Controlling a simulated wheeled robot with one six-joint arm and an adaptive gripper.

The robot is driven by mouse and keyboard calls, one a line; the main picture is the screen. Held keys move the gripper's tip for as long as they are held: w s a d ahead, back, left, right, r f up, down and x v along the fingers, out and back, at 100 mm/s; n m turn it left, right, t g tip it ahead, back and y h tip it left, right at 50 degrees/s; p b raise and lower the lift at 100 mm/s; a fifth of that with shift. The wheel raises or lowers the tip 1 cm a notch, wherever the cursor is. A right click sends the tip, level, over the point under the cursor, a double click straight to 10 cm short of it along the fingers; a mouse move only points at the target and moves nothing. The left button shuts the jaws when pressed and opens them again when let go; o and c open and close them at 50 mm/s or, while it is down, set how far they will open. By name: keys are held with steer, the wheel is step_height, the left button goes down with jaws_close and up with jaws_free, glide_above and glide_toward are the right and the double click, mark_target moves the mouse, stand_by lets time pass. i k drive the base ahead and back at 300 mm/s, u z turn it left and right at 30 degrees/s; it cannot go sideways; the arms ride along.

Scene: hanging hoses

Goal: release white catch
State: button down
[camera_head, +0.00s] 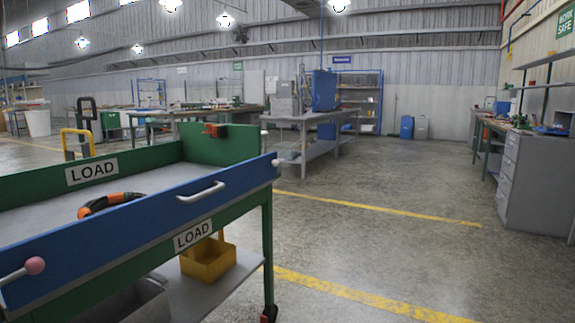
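A green cart (222,147) with LOAD labels stands at the left. A blue panel (130,225) closes its near side and carries a white bar handle (201,192). A small white catch (277,162) sticks out at the right end of the blue panel, by the cart's corner. A similar pink-knobbed catch (34,265) is at the panel's left end. Which way either catch is set is too small to tell. My gripper is not in view.
An orange and black hose (112,202) lies on the cart bed behind the panel. A yellow bin (208,260) sits on the lower shelf. Open concrete floor (385,240) with yellow lines lies to the right. Grey drawers (522,180) and workbenches stand beyond.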

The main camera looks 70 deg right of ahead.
mark_target(275, 163)
steer(key=z, duration=1.9)
steer(key=k, duration=0.4)
steer(key=z, duration=0.3)
steer(key=i, duration=0.45)
steer(key=k, duration=0.65)
steer(key=z, duration=0.25)
steer(key=i, duration=1.55)
steer(key=u, duration=0.45)
